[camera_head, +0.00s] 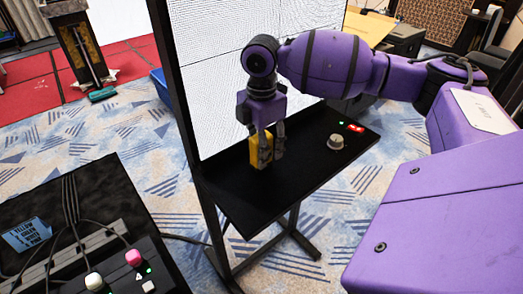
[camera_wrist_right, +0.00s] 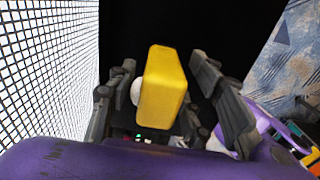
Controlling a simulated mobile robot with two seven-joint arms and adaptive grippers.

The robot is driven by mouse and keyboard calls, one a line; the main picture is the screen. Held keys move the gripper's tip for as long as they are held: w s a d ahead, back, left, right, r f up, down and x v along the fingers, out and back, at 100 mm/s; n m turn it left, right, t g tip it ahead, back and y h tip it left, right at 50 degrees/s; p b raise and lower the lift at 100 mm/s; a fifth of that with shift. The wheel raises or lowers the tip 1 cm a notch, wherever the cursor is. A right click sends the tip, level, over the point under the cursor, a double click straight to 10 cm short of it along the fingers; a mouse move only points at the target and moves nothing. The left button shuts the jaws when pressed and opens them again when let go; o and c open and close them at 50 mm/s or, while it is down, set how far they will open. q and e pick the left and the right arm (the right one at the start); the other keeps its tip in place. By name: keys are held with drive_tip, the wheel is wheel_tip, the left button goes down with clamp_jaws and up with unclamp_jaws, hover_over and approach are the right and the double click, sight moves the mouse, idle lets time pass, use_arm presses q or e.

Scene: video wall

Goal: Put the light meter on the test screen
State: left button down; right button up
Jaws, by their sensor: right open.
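The light meter, a yellow block (camera_head: 261,149), is at the black shelf in front of the screen. In the right wrist view the yellow block (camera_wrist_right: 163,88) lies between the fingers, with a pale round part at its screen-facing side. My right gripper (camera_head: 267,150) reaches down with its fingers around the block. It is open, and I cannot tell whether a finger touches the block. The test screen (camera_head: 250,65) is a white, finely gridded panel in a black frame, just behind the gripper. It also shows in the right wrist view (camera_wrist_right: 45,70). My left gripper is out of view.
The black shelf (camera_head: 245,198) carries a beige knob (camera_head: 336,141) and a small red-lit panel (camera_head: 355,128) to the right. A dark console (camera_head: 75,225) with pink and cream knobs stands at the lower left. Patterned carpet surrounds the stand.

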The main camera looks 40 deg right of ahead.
wheel_tip(320, 180, up, 11)
drive_tip(key=shift+f, duration=0.1)
idle(1.2)
